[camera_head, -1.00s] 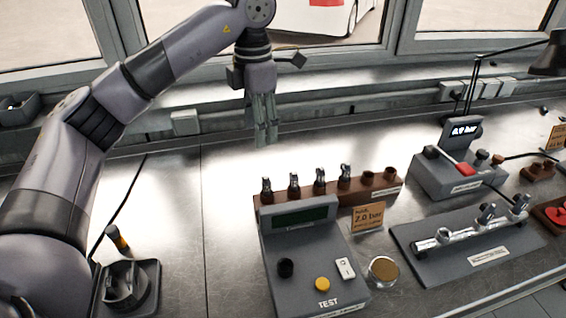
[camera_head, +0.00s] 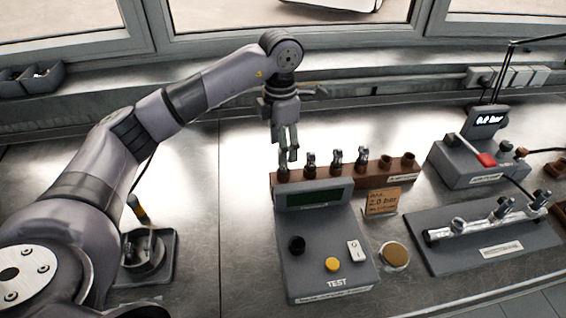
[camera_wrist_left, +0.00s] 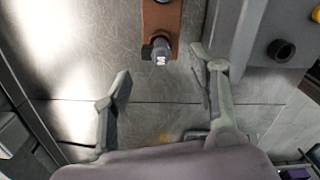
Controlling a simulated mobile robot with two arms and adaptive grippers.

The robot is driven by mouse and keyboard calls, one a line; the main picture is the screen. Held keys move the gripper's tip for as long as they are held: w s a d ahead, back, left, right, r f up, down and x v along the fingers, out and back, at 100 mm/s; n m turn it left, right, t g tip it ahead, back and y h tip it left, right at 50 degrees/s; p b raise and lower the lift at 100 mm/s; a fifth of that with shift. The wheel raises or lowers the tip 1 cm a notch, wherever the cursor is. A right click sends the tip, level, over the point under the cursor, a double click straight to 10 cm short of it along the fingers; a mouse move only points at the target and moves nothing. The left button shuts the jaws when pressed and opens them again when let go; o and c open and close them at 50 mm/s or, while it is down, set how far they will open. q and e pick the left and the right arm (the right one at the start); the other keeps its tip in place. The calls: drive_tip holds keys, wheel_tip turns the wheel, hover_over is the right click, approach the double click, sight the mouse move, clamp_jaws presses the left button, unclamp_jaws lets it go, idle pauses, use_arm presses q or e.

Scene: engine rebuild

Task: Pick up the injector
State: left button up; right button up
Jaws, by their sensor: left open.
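Several dark injectors with silver tops stand upright in a brown rack (camera_head: 426,168) behind the test unit. One injector (camera_head: 310,164) shows just right of my left gripper (camera_head: 288,160). The leftmost injector (camera_wrist_left: 160,51) stands at the rack's near end in the wrist view, between the lines of my open left fingers (camera_wrist_left: 160,68) and close to their tips. My left gripper points down over the rack's left end and largely hides that injector in the head view. It holds nothing. I cannot tell its exact height above the rack. My right gripper is out of view.
The grey test unit (camera_head: 325,250) stands directly in front of the rack. A 2.0 bar sign (camera_head: 382,202) and a round brown-topped piece (camera_head: 395,254) are to its right. A fuel rail on a grey plate (camera_head: 460,255) lies farther right.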

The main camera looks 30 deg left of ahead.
use_arm(q)
drive_tip(key=f, duration=0.1)
drive_tip(key=f+p, duration=0.2)
drive_tip(key=f, duration=0.1)
drive_tip(key=shift+w+f, duration=0.1)
drive_tip(key=shift+w, duration=0.25)
drive_tip(key=shift+f, duration=0.55)
drive_tip(key=shift+c, duration=0.6)
drive_tip(key=c, duration=1.2)
drive_tip(key=shift+o, duration=0.2)
